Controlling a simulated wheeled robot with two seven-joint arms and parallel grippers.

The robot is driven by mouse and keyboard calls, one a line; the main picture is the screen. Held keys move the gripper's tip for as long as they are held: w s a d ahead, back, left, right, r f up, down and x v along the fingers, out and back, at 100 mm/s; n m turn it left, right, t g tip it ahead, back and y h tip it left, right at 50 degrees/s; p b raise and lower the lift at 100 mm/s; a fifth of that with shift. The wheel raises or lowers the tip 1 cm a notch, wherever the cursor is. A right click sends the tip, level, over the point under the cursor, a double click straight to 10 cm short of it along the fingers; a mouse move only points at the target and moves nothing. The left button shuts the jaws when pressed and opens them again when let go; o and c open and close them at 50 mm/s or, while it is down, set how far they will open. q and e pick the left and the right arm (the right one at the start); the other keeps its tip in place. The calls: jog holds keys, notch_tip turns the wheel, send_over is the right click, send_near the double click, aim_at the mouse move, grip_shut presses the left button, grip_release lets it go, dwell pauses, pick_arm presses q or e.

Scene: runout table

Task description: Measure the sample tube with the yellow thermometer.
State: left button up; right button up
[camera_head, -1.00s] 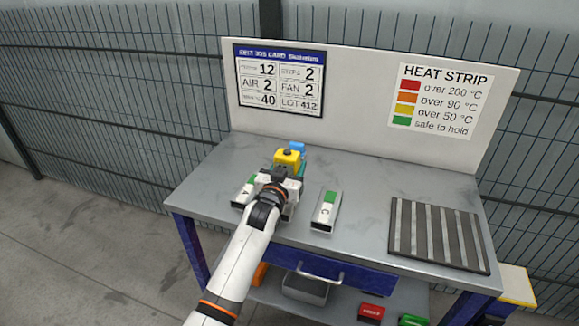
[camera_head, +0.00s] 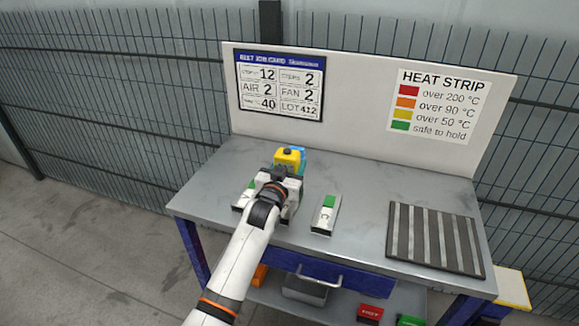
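A yellow item (camera_head: 289,156), probably the yellow thermometer, stands on the table just beyond my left gripper (camera_head: 282,173). The gripper hides its lower part, and I cannot tell whether the fingers touch it or are open or shut. A blue and teal item (camera_head: 302,160) is close behind it. A white sample tube block with a green patch, marked C (camera_head: 325,215), lies to the right of the gripper. Another white and green block (camera_head: 243,199) lies at its left, partly hidden by my wrist. My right gripper is not in view.
The grey table (camera_head: 365,190) is clear between block C and the dark ribbed mat (camera_head: 434,238) at right. A backboard (camera_head: 355,85) with a job card and heat strip chart stands behind. Red and green boxes (camera_head: 370,313) sit on the shelf below.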

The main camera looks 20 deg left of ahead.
aim_at(290, 154)
pick_arm(q)
jog(key=shift+r+p, duration=1.8)
jog(key=shift+r, duration=0.65)
jog(key=shift+f, duration=0.1)
jog(key=shift+s+f, duration=0.2)
jog(key=s+f, duration=0.1)
jog(key=s, duration=3.1)
jog(key=shift+s+d+f+y, duration=0.15)
jog(key=shift+s+d+y, duration=0.15)
jog(key=shift+d, duration=0.1)
